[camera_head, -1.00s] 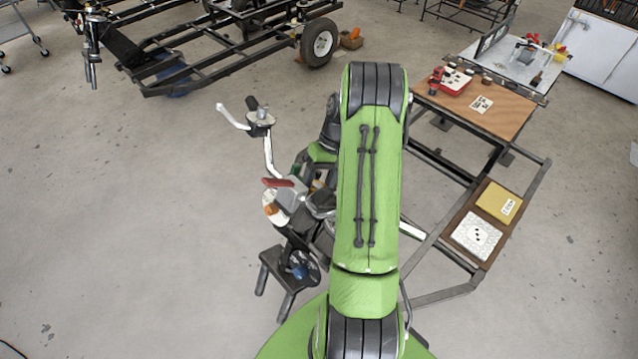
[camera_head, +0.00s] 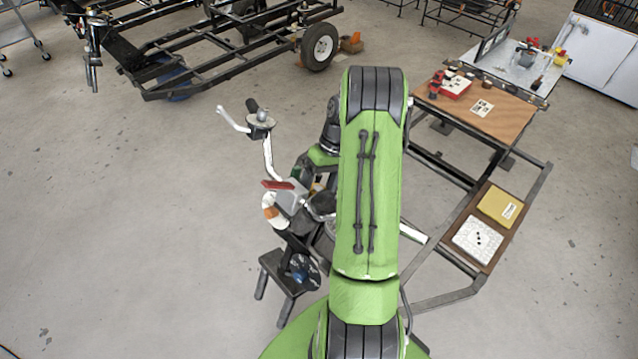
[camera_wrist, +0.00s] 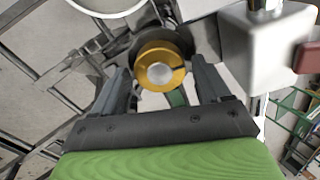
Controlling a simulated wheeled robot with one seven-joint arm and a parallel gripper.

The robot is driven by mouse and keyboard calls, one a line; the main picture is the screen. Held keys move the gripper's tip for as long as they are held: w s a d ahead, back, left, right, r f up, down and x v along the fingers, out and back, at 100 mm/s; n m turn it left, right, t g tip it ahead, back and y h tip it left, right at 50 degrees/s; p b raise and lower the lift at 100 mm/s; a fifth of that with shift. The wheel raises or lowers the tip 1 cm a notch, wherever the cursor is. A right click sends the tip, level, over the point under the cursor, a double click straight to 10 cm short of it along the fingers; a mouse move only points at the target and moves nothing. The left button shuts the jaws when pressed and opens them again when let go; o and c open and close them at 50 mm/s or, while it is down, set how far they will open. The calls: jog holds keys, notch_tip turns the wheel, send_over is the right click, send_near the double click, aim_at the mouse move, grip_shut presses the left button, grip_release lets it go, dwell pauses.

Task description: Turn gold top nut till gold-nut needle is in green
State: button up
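The gold nut (camera_wrist: 160,67) shows in the wrist view as a ringed gold knob with a pale round centre. A dark round disc (camera_wrist: 146,45) sits behind it. My gripper (camera_wrist: 157,78) is open, with one dark finger on each side of the nut. Gaps show between the nut and both fingers, so I see no contact. Part of a green piece (camera_wrist: 178,97) shows behind and below the nut. In the head view my green arm hides much of the assembly, and I cannot make out the nut there. No needle or dial can be read.
A grey box (camera_wrist: 270,45) stands close to the right finger in the wrist view. In the head view a stool (camera_head: 274,268), a wooden-topped table (camera_head: 505,115) and a wheeled frame (camera_head: 220,60) stand around. Open floor lies left.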

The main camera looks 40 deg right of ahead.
jog(key=shift+o, duration=0.4)
jog(key=p+v, duration=0.3)
jog(key=v, duration=1.2)
jog(key=shift+r, duration=0.4)
jog(key=shift+d, duration=0.1)
